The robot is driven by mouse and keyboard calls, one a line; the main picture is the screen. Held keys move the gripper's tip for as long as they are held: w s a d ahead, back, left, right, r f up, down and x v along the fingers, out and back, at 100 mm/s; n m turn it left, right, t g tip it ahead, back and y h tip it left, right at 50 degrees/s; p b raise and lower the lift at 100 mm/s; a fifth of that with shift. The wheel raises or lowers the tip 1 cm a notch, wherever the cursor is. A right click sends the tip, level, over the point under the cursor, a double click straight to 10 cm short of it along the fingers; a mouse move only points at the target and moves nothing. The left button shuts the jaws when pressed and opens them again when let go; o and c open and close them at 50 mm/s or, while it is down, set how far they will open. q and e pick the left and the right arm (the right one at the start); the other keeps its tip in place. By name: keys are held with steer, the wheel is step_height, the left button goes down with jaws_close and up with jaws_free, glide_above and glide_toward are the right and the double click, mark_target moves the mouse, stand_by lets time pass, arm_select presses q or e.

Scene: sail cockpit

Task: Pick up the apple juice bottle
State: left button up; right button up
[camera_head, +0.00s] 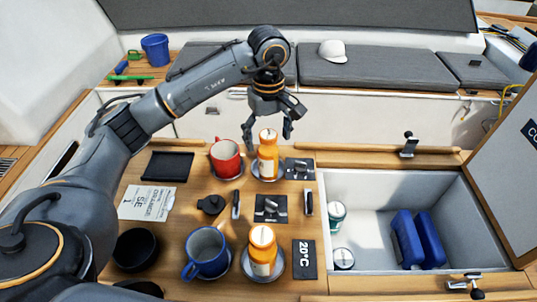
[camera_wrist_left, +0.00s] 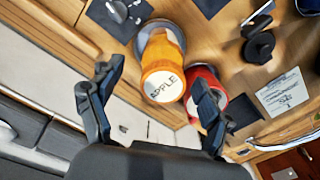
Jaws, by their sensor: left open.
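The apple juice bottle (camera_head: 268,160) is orange with a white lid and stands upright on a round saucer-like base at the back of the wooden table. In the left wrist view its lid reads APPLE (camera_wrist_left: 163,86). My left gripper (camera_head: 268,133) is open above and just behind the bottle. In the left wrist view the bottle shows between the spread fingers of this gripper (camera_wrist_left: 152,80), with no clear contact. My right gripper is not in view.
A red mug (camera_head: 225,158) stands close to the bottle's left. A similar orange bottle (camera_head: 262,254) and a blue mug (camera_head: 206,252) stand nearer. An open cool box (camera_head: 376,190) with blue packs (camera_head: 418,240) is at the right. A bench (camera_head: 365,65) lies behind.

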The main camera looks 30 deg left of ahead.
mark_target(269, 153)
arm_select(q)
steer(key=shift+f, duration=0.2)
steer(key=shift+s+d+f+p, duration=0.2)
steer(key=shift+s+f+p, duration=0.05)
steer(key=shift+f+p, duration=0.55)
step_height(269, 153, down, 3)
steer(key=shift+p, duration=0.6)
steer(key=shift+f, duration=0.2)
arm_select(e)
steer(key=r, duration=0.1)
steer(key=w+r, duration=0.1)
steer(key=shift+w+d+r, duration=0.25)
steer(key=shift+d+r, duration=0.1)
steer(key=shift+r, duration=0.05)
arm_select(q)
steer(key=c, duration=1.4)
steer(key=shift+c, duration=0.4)
steer(key=shift+r, duration=0.15)
